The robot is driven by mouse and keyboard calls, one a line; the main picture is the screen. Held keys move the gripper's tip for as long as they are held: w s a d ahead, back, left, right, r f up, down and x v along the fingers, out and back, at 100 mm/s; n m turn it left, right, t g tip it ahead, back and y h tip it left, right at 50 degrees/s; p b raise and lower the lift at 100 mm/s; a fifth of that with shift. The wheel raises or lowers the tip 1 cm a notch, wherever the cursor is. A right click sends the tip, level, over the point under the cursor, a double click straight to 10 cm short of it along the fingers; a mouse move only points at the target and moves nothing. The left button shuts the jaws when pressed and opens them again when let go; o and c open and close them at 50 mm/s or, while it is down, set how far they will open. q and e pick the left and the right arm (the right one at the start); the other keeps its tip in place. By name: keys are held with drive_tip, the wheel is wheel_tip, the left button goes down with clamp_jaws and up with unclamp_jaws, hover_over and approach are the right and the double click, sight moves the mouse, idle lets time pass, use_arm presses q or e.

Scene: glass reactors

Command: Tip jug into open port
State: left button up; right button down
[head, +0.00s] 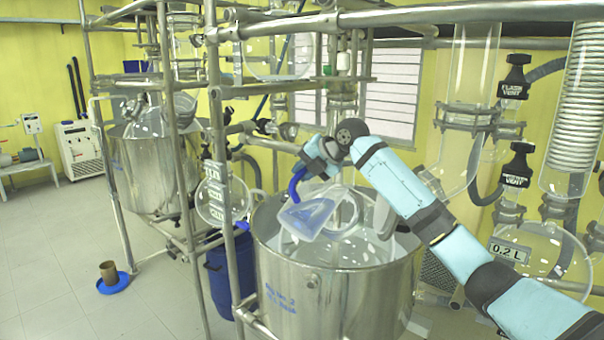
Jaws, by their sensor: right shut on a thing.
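My right arm reaches in from the right, and its blue gripper (296,186) is shut at the jug. The translucent jug (308,216) is tilted and held above the left part of a large steel vessel (335,295). A bluish patch shows in the jug; I cannot tell whether it is liquid. Clear glassware (385,215) rises inside the vessel, right of the jug. The port's opening cannot be made out, nor whether the jug's lip is over it. My left gripper is not in view.
Metal frame pipes (217,150) stand left of the vessel, and a horizontal rail crosses above. A blue drum (222,270) stands beside it. Glass columns with black-handled valves (515,165) are at the right. A brown cup in a blue dish (110,275) is on the open floor at left.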

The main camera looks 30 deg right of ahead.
drive_tip(key=shift+m+y, duration=0.5)
drive_tip(key=shift+y, duration=0.4)
drive_tip(key=shift+w+d+r, duration=0.35)
drive_tip(key=shift+d+r, duration=0.35)
drive_tip(key=shift+r, duration=0.1)
drive_tip(key=shift+w+d+r, duration=0.3)
drive_tip(key=shift+d+r, duration=0.35)
drive_tip(key=shift+r, duration=0.1)
drive_tip(key=shift+m+g+y, duration=0.5)
drive_tip(key=shift+m+y, duration=0.1)
drive_tip(key=shift+y, duration=0.1)
drive_tip(key=shift+w+d+r, duration=0.35)
drive_tip(key=shift+d+r, duration=0.2)
drive_tip(key=shift+d, duration=0.25)
drive_tip(key=shift+w+d+r, duration=0.3)
drive_tip(key=shift+d+r, duration=0.25)
drive_tip(key=shift+d, duration=0.2)
drive_tip(key=w+d+r+m+y, duration=0.2)
drive_tip(key=w+d+y, duration=0.1)
drive_tip(key=d, duration=0.4)
drive_tip(key=shift+w+d+r+m+g+y, duration=0.1)
drive_tip(key=shift+d+m+g+y, duration=0.1)
drive_tip(key=shift+m+g+y, duration=0.1)
idle(1.3)
